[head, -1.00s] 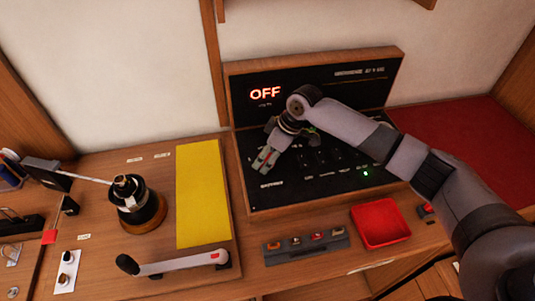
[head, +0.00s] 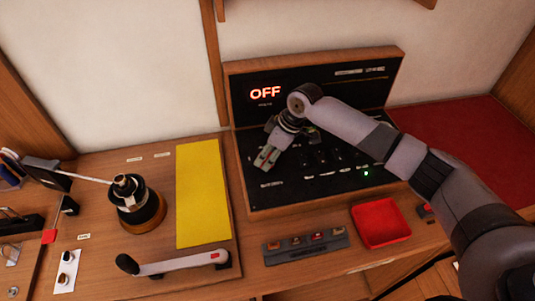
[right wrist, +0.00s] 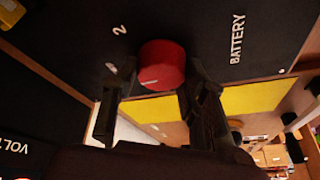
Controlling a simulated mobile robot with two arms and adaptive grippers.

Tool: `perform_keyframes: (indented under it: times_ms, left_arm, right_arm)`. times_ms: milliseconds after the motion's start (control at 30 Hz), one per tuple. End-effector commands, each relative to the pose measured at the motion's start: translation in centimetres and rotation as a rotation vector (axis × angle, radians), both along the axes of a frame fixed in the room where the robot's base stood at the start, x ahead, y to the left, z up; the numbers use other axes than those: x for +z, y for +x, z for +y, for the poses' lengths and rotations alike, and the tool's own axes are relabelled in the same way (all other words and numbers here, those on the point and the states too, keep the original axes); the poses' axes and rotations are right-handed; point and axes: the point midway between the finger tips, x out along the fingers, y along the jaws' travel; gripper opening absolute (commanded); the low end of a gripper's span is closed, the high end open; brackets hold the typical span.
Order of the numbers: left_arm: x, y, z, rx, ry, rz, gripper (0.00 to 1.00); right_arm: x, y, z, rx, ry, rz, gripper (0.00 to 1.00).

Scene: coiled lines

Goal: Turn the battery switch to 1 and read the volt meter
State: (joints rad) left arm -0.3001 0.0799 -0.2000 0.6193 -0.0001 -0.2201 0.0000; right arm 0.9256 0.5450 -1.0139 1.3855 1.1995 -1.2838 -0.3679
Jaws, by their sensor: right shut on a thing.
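The red battery switch knob (right wrist: 161,65) sits on the black panel (head: 350,92), next to the word BATTERY in the right wrist view. A white mark shows on its lower left face, and a 2 is printed beside it. My right gripper (head: 266,158) is at the panel's left part, shut on the knob, with a finger on each side in the right wrist view (right wrist: 150,95). It hides the knob in the head view. The red lit display (head: 265,92) on the panel reads OFF. Part of the word VOLT shows in the right wrist view. My left gripper is not in view.
A winch (head: 138,204) and a yellow sheet (head: 203,205) lie left of the panel, with a crank handle (head: 175,264) in front. A red tray (head: 380,224) and a grey strip of switches (head: 305,246) are in front of the panel.

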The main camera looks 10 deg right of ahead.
Motion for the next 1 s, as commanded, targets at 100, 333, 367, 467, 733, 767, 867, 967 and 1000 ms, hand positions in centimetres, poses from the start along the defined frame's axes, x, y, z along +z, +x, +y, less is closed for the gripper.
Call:
perform_keyframes:
  times_ms: [100, 333, 367, 467, 733, 767, 867, 967, 1000]
  left_arm:
    - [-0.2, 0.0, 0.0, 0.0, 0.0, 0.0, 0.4]
    - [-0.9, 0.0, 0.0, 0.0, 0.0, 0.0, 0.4]
    - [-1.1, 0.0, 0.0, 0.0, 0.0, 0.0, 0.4]
    - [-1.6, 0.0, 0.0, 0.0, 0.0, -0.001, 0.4]
    - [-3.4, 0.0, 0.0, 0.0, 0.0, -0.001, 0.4]
    - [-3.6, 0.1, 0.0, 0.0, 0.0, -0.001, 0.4]
    - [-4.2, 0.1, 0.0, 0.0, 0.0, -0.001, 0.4]
    - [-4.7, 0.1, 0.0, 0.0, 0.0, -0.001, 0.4]
    - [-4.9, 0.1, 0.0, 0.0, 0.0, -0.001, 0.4]
  right_arm:
    - [0.0, 0.0, 0.0, 0.057, 0.002, 0.002, 0.12]
    - [-0.1, 0.2, 0.1, 0.24, 0.003, 0.001, 0.12]
    - [-0.1, 0.2, 0.1, 0.269, 0.003, 0.001, 0.12]
    - [-0.2, 0.2, 0.1, 0.364, 0.003, 0.001, 0.12]
    - [-0.2, 0.3, 0.1, 0.617, 0.004, 0.001, 0.12]
    - [-0.2, 0.4, 0.2, 0.645, 0.004, 0.0, 0.12]
    - [-0.2, 0.4, 0.2, 0.728, 0.003, 0.001, 0.12]
    - [-0.2, 0.4, 0.2, 0.805, 0.003, -0.001, 0.12]
    - [-0.2, 0.4, 0.2, 0.831, 0.002, 0.0, 0.12]
